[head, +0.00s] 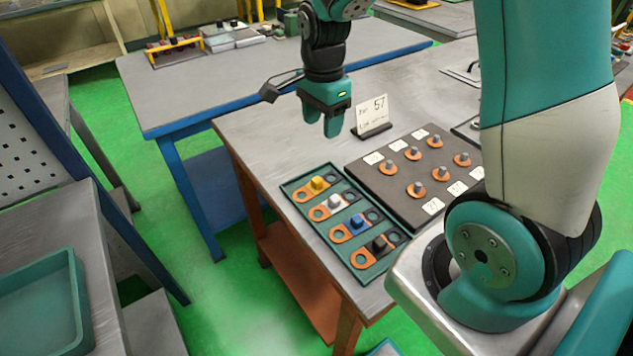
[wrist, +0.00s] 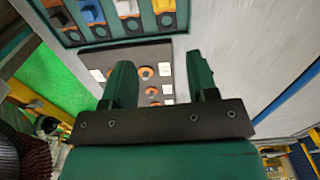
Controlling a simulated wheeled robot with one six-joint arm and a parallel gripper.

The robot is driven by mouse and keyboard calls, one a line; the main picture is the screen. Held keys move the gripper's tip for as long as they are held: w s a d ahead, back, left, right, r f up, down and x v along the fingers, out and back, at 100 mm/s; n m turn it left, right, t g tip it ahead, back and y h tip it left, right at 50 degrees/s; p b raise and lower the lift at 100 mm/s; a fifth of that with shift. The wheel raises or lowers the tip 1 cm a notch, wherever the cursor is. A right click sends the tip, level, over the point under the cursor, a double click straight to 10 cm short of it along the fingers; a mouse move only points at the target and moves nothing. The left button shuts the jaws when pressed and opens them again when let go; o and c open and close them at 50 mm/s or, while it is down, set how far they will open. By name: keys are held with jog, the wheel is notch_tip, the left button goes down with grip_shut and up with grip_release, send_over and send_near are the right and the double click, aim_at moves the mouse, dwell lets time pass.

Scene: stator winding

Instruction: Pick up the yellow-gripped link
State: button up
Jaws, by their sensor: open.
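The yellow-gripped link (head: 317,183) lies in the far end slot of a dark green tray (head: 286,186) on the grey table. It is a copper strip with a ring end and a yellow block on top. In the wrist view, the yellow-gripped link (wrist: 161,6) is at the top edge, partly cut off. White, blue and black-gripped links lie beside it in the same tray. My gripper (head: 323,128) is above the table, apart from the tray, up and slightly right of the yellow link. Its fingers (wrist: 162,88) are open and empty, pointing down in the head view.
A dark board (head: 376,186) with copper rings, grey posts and white labels lies right of the tray. A white card (head: 372,113) reading 57 stands in a black holder behind it. Bare tabletop (head: 262,135) lies left of my gripper.

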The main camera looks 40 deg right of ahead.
jog(key=p, duration=0.1)
send_over(317, 179)
jog(key=f, duration=1.1)
jog(key=shift+s+d, duration=0.3)
jog(key=shift+s, duration=0.05)
jog(key=shift+w+a+f+p, duration=0.1)
jog(key=shift+f+p, duration=0.15)
jog(key=shift+f, duration=0.65)
jog(key=shift+w+a+f+p, duration=0.1)
jog(key=shift+w+f+p, duration=0.1)
jog(key=shift+f, duration=0.65)
jog(key=shift+w+a+f+p, duration=0.1)
jog(key=shift+f+p, duration=0.15)
jog(key=shift+f, duration=0.65)
jog(key=c, duration=0.7)
jog(key=shift+r, duration=0.1)
notch_tip(317, 179, up, 20)
jog(key=shift+f+b, duration=0.1)
jog(key=shift+b, duration=0.75)
